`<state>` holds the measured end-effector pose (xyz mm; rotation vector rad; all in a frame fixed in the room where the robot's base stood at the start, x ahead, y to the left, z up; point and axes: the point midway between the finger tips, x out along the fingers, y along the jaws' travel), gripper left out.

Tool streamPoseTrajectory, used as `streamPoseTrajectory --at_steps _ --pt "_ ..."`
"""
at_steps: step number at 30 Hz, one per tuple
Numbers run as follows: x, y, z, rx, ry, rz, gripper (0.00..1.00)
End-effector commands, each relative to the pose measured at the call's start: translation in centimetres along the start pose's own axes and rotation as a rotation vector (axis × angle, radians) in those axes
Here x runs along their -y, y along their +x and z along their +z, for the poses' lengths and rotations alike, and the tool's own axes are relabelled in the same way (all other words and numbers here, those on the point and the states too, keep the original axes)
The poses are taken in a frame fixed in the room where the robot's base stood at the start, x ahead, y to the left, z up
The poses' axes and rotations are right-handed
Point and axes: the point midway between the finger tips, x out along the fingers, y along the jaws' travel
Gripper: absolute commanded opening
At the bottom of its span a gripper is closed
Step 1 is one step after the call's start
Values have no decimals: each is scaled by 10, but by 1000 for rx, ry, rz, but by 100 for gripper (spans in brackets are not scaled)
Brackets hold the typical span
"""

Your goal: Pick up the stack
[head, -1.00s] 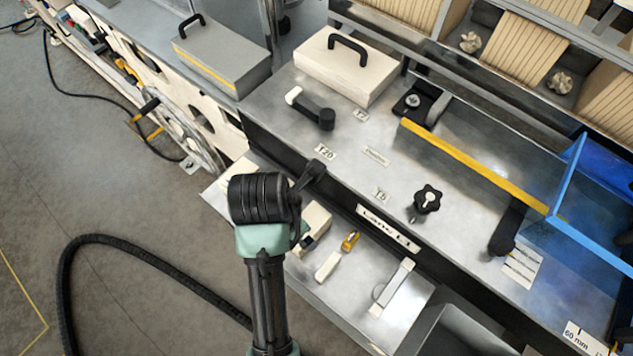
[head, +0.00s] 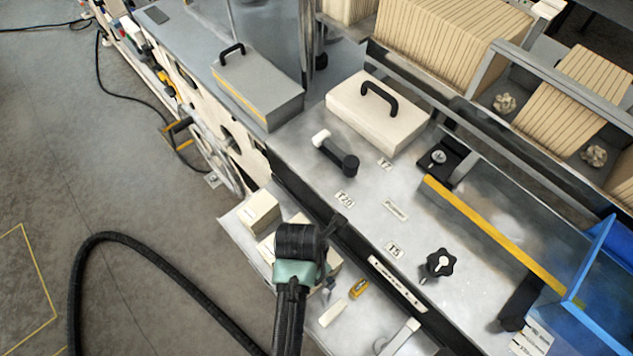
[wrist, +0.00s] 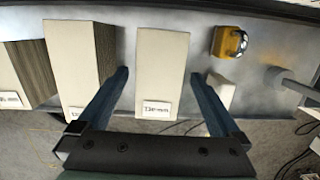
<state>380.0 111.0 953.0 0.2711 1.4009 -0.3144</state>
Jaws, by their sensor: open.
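Several cream stacks, each shaped like a block, stand side by side on a metal shelf. In the wrist view, one stack (wrist: 162,62) with a small white label at its near end lies between the fingers of my gripper (wrist: 160,78). The gripper is open, with one finger on each side of this stack; whether they touch it I cannot tell. A second stack (wrist: 72,62) is just left of the left finger, and a third (wrist: 15,75) is at the far left. In the head view, one stack (head: 259,213) shows left of my arm, which hides the gripper and much of the others.
The raised metal bench (head: 400,225) borders the shelf, with a black knob (head: 439,264) and a cream handled box (head: 375,115). A black hose (head: 150,250) loops over the floor.

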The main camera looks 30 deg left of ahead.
Motion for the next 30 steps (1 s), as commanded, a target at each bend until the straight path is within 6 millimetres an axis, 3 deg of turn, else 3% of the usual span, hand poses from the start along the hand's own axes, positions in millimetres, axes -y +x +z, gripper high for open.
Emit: streamPoseTrajectory --at_steps 7,17,30 --pt "0 29 1 -1 2 -1 100" --pt "0 36 1 1 2 1 100" --pt "0 36 1 0 1 0 23"
